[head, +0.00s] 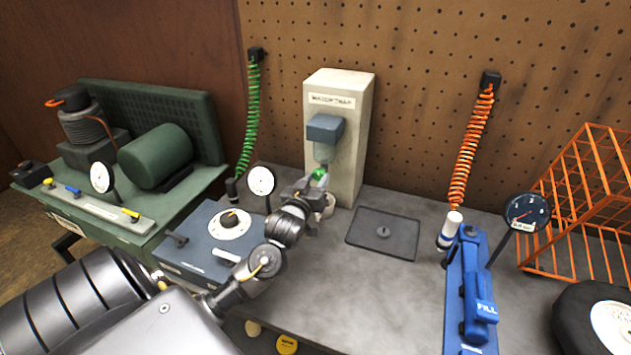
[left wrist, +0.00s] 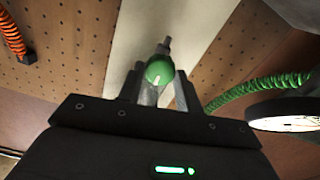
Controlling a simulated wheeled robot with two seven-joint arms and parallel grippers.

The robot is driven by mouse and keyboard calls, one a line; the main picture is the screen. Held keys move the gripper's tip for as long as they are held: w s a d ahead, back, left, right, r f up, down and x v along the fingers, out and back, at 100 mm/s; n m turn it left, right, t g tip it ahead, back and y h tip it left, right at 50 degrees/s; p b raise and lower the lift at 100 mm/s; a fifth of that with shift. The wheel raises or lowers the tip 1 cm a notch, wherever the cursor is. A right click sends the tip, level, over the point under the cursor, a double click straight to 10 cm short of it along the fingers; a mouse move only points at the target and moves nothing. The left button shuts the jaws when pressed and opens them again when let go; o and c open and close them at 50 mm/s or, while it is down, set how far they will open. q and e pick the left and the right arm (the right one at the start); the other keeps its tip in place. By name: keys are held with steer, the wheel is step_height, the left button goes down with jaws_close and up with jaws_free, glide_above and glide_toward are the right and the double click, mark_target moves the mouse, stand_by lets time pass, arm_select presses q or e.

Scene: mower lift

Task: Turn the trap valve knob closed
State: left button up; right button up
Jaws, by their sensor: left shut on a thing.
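The water trap (head: 338,140) is a pale upright housing with a blue-grey block on its front, standing at the back of the bench. The trap valve knob (head: 319,174) is small and green, low on the front of the trap. My left gripper (head: 316,184) is at the knob, its fingers around it. In the left wrist view the green knob (left wrist: 159,71) shows a pale mark on its face and sits between the two fingers (left wrist: 160,88), which are shut on it. My right gripper is in neither view.
A blue-grey box with a dial (head: 228,224) and a round gauge (head: 261,180) stand left of the trap. A dark plate (head: 383,233) lies to the right. A green coiled hose (head: 250,118) hangs behind. A blue FILL tool (head: 472,293) and an orange rack (head: 585,210) stand farther right.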

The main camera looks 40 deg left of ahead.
arm_select(q)
steer(key=m+p, duration=0.3)
steer(key=shift+r, duration=0.25)
steer(key=m+p, duration=0.4)
steer(key=m, duration=0.1)
steer(key=shift+m, duration=0.4)
steer(key=m+p, duration=0.3)
steer(key=m, duration=0.1)
steer(key=shift+m, duration=0.3)
steer(key=shift+f+m+p, duration=0.2)
steer(key=shift+m+p, duration=1.3)
steer(key=shift+m, duration=0.8)
steer(key=o, duration=0.9)
steer(key=shift+o, duration=0.4)
